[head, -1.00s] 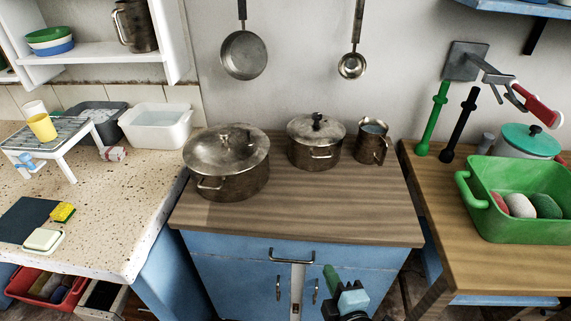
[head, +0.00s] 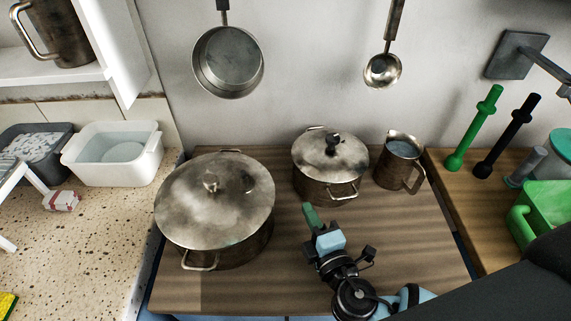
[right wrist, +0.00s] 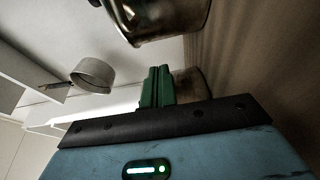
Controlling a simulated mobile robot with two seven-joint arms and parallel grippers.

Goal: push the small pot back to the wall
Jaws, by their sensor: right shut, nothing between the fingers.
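The small pot (head: 316,180) is a worn metal pot with a lid, a black knob and side handles. It stands on the wooden counter top, apart from the wall behind it. My right gripper (head: 310,214) is shut and empty, its green fingers just in front of the small pot's lower left front. In the right wrist view the small pot (right wrist: 170,22) shows beyond the green fingertips (right wrist: 158,68), with a narrow gap in the picture; I cannot tell whether they touch. My left gripper is out of view.
A large lidded pot (head: 215,200) stands left of my gripper. A metal jug (head: 398,165) stands close right of the small pot. A pan (head: 228,62) and a ladle (head: 382,71) hang on the wall (head: 310,60). Bare counter (head: 425,265) lies at the front right.

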